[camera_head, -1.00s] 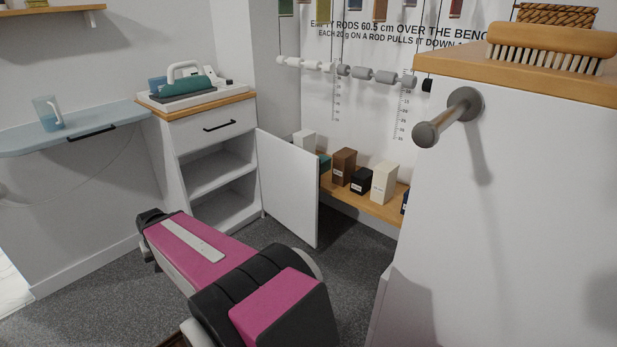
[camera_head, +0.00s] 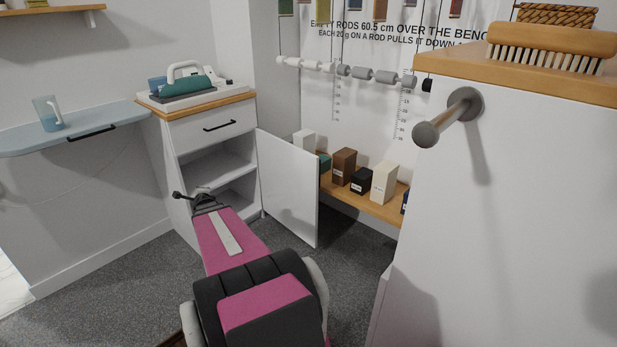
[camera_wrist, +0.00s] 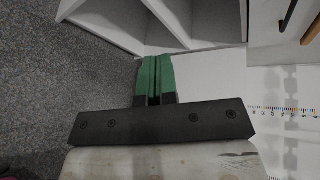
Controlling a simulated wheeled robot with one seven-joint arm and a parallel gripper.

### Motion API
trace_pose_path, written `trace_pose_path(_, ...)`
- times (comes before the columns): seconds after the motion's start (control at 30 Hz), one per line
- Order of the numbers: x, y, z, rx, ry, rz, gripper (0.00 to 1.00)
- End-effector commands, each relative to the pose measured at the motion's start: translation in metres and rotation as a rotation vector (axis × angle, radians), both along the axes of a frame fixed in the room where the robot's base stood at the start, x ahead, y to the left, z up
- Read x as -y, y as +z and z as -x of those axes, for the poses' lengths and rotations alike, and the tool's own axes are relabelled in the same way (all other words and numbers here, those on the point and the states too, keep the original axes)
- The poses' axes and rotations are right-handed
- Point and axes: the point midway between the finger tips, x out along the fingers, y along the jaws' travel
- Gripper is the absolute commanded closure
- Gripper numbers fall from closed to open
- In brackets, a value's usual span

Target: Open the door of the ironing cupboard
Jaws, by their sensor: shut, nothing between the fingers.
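The cupboard's shelves also show at the top of the wrist view (camera_wrist: 165,20). My gripper (camera_wrist: 154,72) has green fingers pressed together with nothing between them. It is low in front of the cupboard opening, left of a white panel that looks like the door (camera_wrist: 205,75). Contact cannot be told.
An iron (camera_head: 187,80) sits on the cupboard top. A blue ironing board (camera_head: 70,130) with a mug (camera_head: 47,113) juts out at left. A bench (camera_head: 370,203) with several boxes lies behind the door. A white cabinet (camera_head: 530,220) blocks the right. Grey carpet (camera_head: 110,280) is free at left.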

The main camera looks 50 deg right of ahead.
Motion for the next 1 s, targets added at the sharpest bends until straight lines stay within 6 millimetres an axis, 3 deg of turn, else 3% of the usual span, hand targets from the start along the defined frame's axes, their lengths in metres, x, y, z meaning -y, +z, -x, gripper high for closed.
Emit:
trace_pose_path(0.03, 0.029, 0.0, -0.001, 0.072, -0.101, -0.054, 1.0)
trace_pose_path(0.27, 0.143, 0.005, 0.031, 0.454, -0.549, -0.279, 1.0)
trace_pose_path(0.5, 0.246, -0.004, 0.101, 0.898, -0.976, -0.424, 1.0)
trace_pose_path(0.6, 0.275, -0.01, 0.132, 1.069, -1.114, -0.447, 1.0)
trace_pose_path(0.73, 0.297, -0.016, 0.164, 1.234, -1.234, -0.451, 1.0)
trace_pose_path(0.83, 0.305, -0.019, 0.177, 1.303, -1.28, -0.448, 1.0)
trace_pose_path(1.0, 0.315, -0.02, 0.183, 1.334, -1.299, -0.446, 1.0)
